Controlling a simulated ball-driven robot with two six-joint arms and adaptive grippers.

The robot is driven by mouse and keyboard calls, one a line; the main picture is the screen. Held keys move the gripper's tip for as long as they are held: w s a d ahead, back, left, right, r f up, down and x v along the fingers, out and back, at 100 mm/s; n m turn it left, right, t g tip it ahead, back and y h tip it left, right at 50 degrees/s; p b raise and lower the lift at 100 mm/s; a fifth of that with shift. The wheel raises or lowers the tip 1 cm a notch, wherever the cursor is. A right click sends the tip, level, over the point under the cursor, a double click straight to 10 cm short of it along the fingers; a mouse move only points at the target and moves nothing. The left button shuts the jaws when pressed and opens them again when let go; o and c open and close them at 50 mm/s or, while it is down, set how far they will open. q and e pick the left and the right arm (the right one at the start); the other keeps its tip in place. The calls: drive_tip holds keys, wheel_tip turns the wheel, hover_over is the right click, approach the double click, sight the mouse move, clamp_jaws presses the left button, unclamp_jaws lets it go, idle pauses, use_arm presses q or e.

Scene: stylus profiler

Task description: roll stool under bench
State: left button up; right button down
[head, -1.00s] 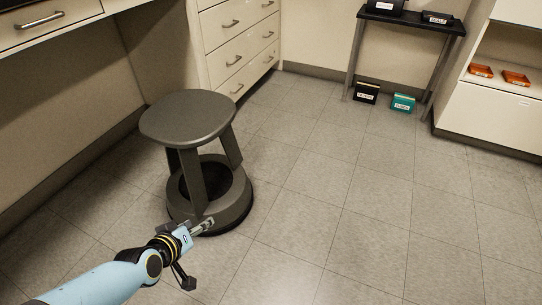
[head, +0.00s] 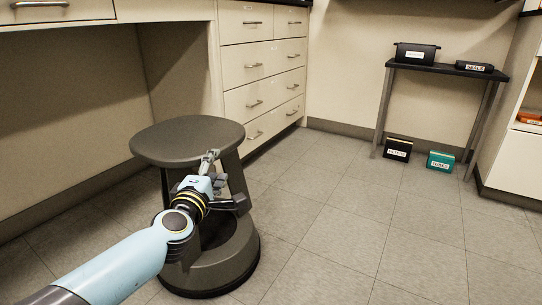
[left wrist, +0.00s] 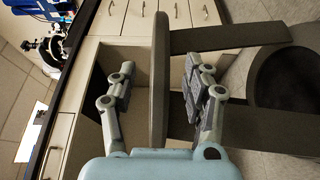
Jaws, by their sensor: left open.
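The dark grey stool (head: 180,140) stands on the tiled floor in front of the bench's open knee space (head: 175,65). It has a round seat, slanted legs and a wide ring base (head: 215,265). The bench (head: 65,10) is cream, with a drawer above that opening. My left gripper (head: 224,180) is at the near side of the stool, at seat height. In the left wrist view the seat's rim (left wrist: 160,75) runs between the two spread fingers of my left gripper (left wrist: 156,88), with gaps showing on both sides. My right gripper is not in view.
A drawer cabinet (head: 265,75) borders the knee space on the right. A dark side table (head: 445,68) stands by the back wall, with a black box (head: 398,149) and a teal box (head: 441,161) on the floor below. The floor (head: 340,230) to the right is clear.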

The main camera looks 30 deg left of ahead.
sight(225, 152)
use_arm(q)
drive_tip(key=b+x, duration=0.1)
drive_tip(key=x, duration=0.3)
drive_tip(key=b+x, duration=0.1)
drive_tip(key=x, duration=0.4)
drive_tip(key=shift+w+a+f, duration=0.1)
drive_tip(key=shift+w+f, duration=0.15)
drive_tip(key=shift+w+a+r+b, duration=0.1)
drive_tip(key=shift+w+a+b, duration=0.05)
drive_tip(key=shift+w+b, duration=0.3)
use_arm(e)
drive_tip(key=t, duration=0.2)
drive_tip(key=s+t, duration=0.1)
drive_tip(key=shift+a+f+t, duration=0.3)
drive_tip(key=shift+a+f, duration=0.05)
use_arm(q)
clamp_jaws()
